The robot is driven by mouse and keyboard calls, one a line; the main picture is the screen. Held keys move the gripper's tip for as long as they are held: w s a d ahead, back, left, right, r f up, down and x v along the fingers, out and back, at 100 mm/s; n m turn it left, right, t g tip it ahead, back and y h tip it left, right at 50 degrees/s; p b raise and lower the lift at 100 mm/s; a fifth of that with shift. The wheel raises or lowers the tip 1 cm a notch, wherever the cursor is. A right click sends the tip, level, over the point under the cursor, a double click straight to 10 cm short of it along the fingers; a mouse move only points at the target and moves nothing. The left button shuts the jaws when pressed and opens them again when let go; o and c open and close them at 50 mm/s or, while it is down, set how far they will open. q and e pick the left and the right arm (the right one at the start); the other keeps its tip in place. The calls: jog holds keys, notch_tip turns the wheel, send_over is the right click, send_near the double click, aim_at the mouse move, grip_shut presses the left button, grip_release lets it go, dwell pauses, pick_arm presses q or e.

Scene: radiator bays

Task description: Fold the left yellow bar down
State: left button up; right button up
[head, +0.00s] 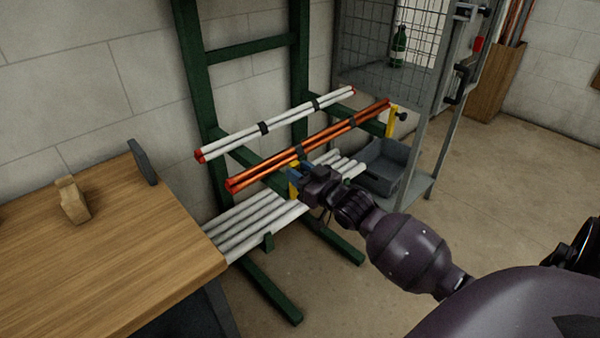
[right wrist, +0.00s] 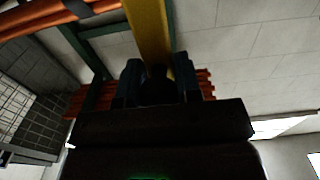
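The left yellow bar (head: 294,187) stands upright at the front of the green rack, in front of the orange pipes, mostly hidden by my right gripper. My right gripper (head: 299,174) is at this bar. In the right wrist view the yellow bar (right wrist: 150,35) runs down between the fingers, and its dark knob (right wrist: 156,86) fills the gap between them; the fingers look closed on it. A second yellow bar (head: 390,121) with a black knob stands upright at the right end of the rack. My left gripper is not in view.
Orange pipes (head: 320,142) and white pipes (head: 285,122) rest on the green rack (head: 198,100). More white pipes (head: 245,228) lie lower down. A wooden workbench (head: 110,245) is at left. A mesh cage (head: 385,45) and grey bin (head: 385,165) stand right.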

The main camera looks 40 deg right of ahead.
grip_shut()
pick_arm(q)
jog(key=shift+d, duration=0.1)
